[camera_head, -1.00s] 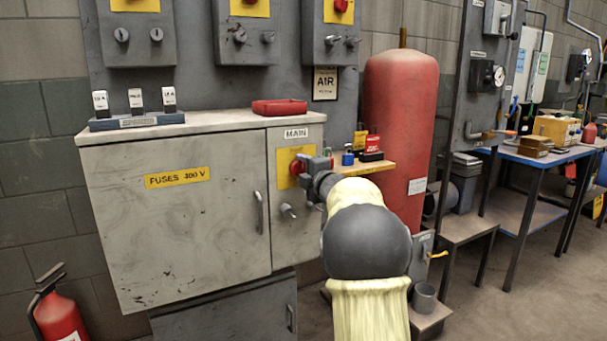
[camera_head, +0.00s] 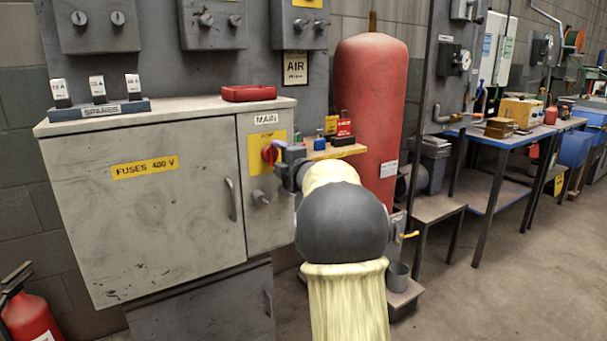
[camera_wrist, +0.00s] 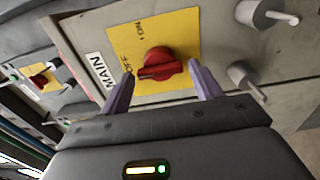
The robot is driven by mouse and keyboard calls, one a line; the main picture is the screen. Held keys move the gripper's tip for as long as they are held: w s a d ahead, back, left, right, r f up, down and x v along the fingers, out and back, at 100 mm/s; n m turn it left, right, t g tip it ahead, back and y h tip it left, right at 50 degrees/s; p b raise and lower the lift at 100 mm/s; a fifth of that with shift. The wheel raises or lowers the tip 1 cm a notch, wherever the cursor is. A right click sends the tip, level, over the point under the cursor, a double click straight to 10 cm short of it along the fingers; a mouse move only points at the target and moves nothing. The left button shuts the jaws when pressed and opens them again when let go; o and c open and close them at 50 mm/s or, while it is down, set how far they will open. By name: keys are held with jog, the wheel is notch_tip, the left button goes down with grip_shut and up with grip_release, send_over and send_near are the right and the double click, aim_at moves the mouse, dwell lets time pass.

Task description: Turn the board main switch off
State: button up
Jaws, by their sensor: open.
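The main switch is a red rotary knob (camera_wrist: 158,66) on a yellow plate (camera_wrist: 185,30) with ON and OFF marks, beside a MAIN label (camera_wrist: 100,72). In the head view the red knob (camera_head: 270,154) sits on the narrow right door of the grey cabinet, below the MAIN label (camera_head: 263,120). My gripper (camera_wrist: 160,84) is open, with one purple finger on each side of the knob in the wrist view. I cannot tell whether the fingers touch it.
The FUSES 400 V cabinet (camera_head: 200,225) has a handle left of the switch door. A small shelf (camera_head: 335,152) with padlocks and a red tank (camera_head: 366,110) stand just right. A red tray (camera_head: 248,93) lies on top. Metal pegs (camera_wrist: 268,18) stick out near the knob.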

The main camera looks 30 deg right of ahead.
jog(key=s+p, duration=0.1)
jog(key=s, duration=1.4)
jog(key=shift+d+p, duration=0.25)
jog(key=shift+p, duration=0.1)
jog(key=shift+w+f, duration=0.1)
